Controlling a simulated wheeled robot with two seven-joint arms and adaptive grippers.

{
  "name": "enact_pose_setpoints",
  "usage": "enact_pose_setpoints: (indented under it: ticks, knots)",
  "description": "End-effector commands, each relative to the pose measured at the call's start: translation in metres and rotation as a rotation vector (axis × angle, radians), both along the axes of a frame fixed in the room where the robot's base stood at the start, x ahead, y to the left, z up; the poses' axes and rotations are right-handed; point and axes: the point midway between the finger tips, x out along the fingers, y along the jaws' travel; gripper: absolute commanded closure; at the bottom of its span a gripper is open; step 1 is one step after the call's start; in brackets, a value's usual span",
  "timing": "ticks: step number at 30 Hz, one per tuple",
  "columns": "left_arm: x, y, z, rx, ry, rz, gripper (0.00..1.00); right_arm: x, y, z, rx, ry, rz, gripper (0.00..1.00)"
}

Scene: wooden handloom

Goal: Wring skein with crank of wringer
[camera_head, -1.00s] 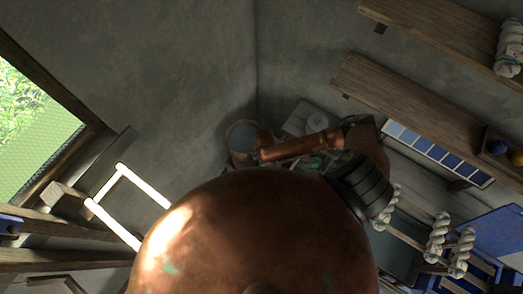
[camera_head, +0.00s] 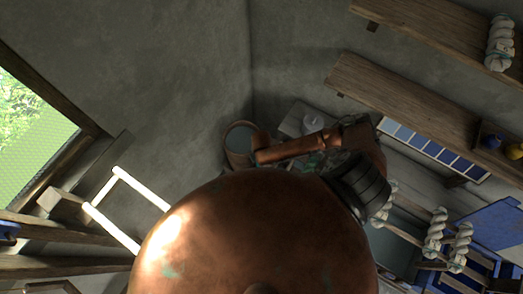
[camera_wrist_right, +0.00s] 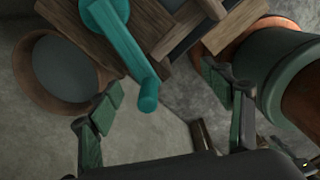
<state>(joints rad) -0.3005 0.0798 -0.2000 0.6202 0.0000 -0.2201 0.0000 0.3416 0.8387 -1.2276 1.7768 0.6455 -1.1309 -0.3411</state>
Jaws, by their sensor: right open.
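In the right wrist view a teal crank (camera_wrist_right: 122,38) reaches down from a wooden frame (camera_wrist_right: 176,28). Its rounded handle end (camera_wrist_right: 149,96) hangs between the two green-padded fingers of my right gripper (camera_wrist_right: 163,90). The gripper is open, with a visible gap on each side of the handle. In the head view my own large copper body part and arm hide most of the middle, and I cannot make out the right gripper or crank there. White twisted skeins (camera_head: 436,232) hang on wooden rods at the right; I cannot tell whether one is on the wringer. My left gripper is not in view.
A round bucket (camera_head: 239,152) stands by the wall corner; a similar round vessel shows in the wrist view (camera_wrist_right: 31,92). A green and copper-coloured round shape (camera_wrist_right: 279,80) crowds the wrist view's right side. Wooden shelves (camera_head: 400,99) run along the right wall. Bare floor shows below the handle.

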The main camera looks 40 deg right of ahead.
Motion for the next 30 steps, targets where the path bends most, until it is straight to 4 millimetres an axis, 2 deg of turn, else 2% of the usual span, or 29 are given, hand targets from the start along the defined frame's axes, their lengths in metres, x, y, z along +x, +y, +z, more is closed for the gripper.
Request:
enact_pose_setpoints:
  ticks: [21,30]
  knots:
    - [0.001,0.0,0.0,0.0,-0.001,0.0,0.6,0.001,-0.001,0.075,0.0,-0.002,-0.001,0.28]
    - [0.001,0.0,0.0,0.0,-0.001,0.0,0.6,0.0,0.0,0.08,0.0,-0.001,-0.001,0.28]
